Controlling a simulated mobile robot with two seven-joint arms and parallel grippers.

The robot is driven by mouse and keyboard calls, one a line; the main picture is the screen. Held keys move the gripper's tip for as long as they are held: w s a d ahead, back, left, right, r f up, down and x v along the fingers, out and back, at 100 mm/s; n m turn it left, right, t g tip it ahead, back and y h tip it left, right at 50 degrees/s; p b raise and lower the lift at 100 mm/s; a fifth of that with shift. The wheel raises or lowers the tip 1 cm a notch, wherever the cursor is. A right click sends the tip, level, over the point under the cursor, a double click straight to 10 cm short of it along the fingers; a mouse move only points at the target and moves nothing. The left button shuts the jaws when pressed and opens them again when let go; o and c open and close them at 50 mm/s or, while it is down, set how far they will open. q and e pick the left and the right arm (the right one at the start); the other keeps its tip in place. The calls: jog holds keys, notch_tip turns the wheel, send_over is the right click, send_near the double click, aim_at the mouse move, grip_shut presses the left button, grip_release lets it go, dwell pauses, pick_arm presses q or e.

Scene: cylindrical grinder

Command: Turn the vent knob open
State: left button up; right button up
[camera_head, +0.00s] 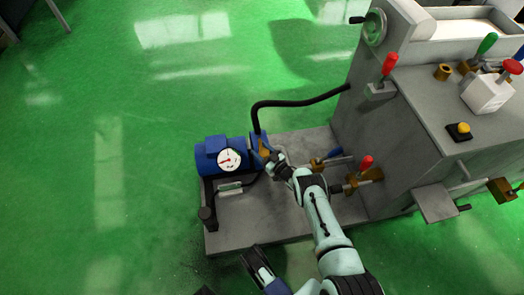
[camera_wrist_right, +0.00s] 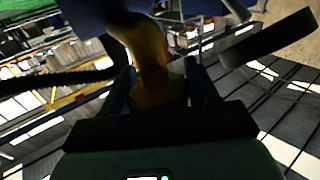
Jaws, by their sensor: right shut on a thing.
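The brass-coloured vent knob (camera_head: 263,152) is at the right end of the blue motor-like unit, on the grey base plate. My right gripper (camera_head: 270,160) reaches it from the lower right and is shut on it. In the right wrist view the knob (camera_wrist_right: 150,60) stands between the dark fingers, its lower end hidden by the gripper. My left gripper (camera_head: 232,276) shows only in part at the bottom edge, its two dark fingertips apart, with nothing seen between them.
The blue unit (camera_head: 212,157) carries a white dial gauge (camera_head: 229,160). A black hose (camera_head: 300,102) runs from it to the grey machine (camera_head: 385,140). Red-handled levers (camera_head: 364,164) and brass fittings stand right of my arm. Green floor (camera_head: 100,180) is free at left.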

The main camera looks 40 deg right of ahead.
jog(key=shift+s+a+f+n+y, duration=0.1)
jog(key=shift+n+y, duration=0.7)
jog(key=shift+y, duration=0.5)
jog(key=o, duration=1)
